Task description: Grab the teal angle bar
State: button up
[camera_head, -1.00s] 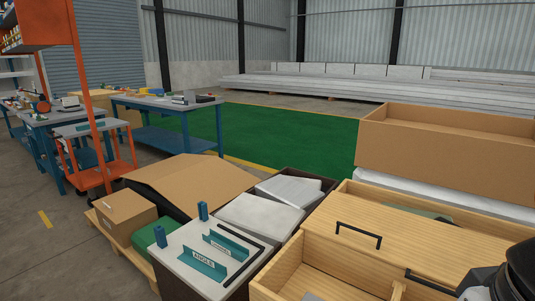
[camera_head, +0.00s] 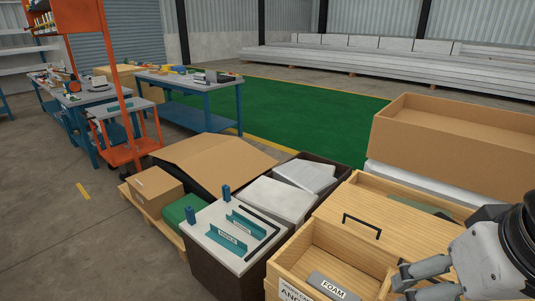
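A teal angle bar (camera_head: 228,240) with a white label, readable as ANGLE in the earlier frame, lies on the pale top of a dark box (camera_head: 215,267). A second teal bar (camera_head: 248,223) with a smaller label lies just behind it. A thin black bar runs along the right side of the same top. My gripper (camera_head: 405,284) is at the lower right, over the right part of the open wooden drawer. Its two grey fingers point left, with a gap and nothing seen between them. It is well to the right of both teal bars and touches neither.
The open wooden drawer (camera_head: 310,255) holds a grey block (camera_head: 333,287) labelled FOAM. A wooden lid with a black handle (camera_head: 361,225) lies behind it. Cardboard boxes (camera_head: 155,186) crowd the pallet. Floor at left is clear.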

aim_at(237, 246)
jog(key=u, duration=0.75)
jog(key=i+j+z, duration=0.2)
jog(key=i+j, duration=1.3)
jog(key=j, duration=0.15)
